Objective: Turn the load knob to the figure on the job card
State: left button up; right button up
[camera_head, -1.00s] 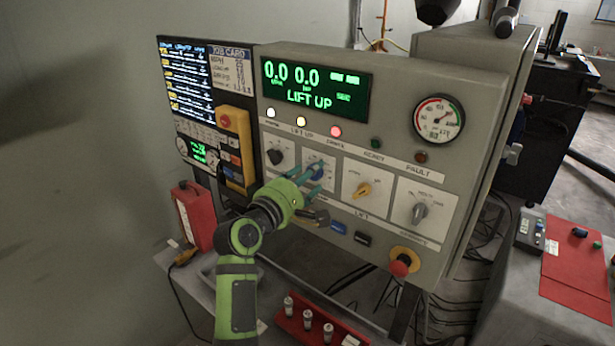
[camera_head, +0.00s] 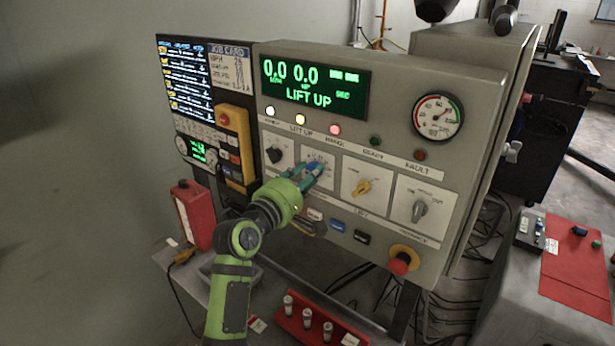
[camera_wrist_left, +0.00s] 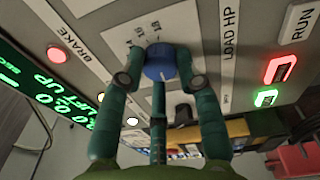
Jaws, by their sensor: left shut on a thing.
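The blue load knob (camera_head: 318,166) is on the grey control panel (camera_head: 390,75), second from the left in the row of knobs. My left gripper (camera_head: 311,171) is shut on it, and the fingers hide part of it. In the left wrist view the round blue knob (camera_wrist_left: 159,62) sits between my green fingers (camera_wrist_left: 160,78), with a LOAD HP label beside it. Its exact scale setting is not readable. My right gripper is not in view.
The green display (camera_head: 315,87) reads 0.0, 0.0 and LIFT UP. A black knob (camera_head: 275,155) is to the left, a yellow knob (camera_head: 361,187) and a grey knob (camera_head: 419,210) to the right. A red mushroom button (camera_head: 402,262) sticks out at lower right.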

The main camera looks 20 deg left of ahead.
pick_arm(q)
jog(key=m, duration=0.4)
jog(key=shift+a+m+b, duration=0.15)
jog(key=shift+m+b, duration=0.25)
jog(key=m+h, duration=0.1)
jog(key=m, duration=0.4)
jog(key=m+b, duration=0.1)
jog(key=m, duration=0.4)
jog(key=shift+w+r+h, duration=0.1)
jog(key=shift+r+h, duration=0.05)
jog(key=shift+h, duration=0.25)
jog(key=m, duration=0.4)
jog(key=shift+a+r, duration=0.1)
jog(key=m, duration=0.3)
jog(key=shift+r+m+h, duration=0.15)
jog(key=shift+m+h, duration=0.25)
jog(key=m+p, duration=0.1)
jog(key=m, duration=0.2)
jog(key=shift+g, duration=0.3)
jog(key=m+p, duration=0.2)
jog(key=m, duration=0.2)
jog(key=shift+r+m, duration=0.15)
jog(key=shift+m, duration=0.15)
jog(key=shift+m+g+p, duration=0.4)
jog(key=shift+m+p, duration=0.4)
jog(key=shift+m, duration=1.2)
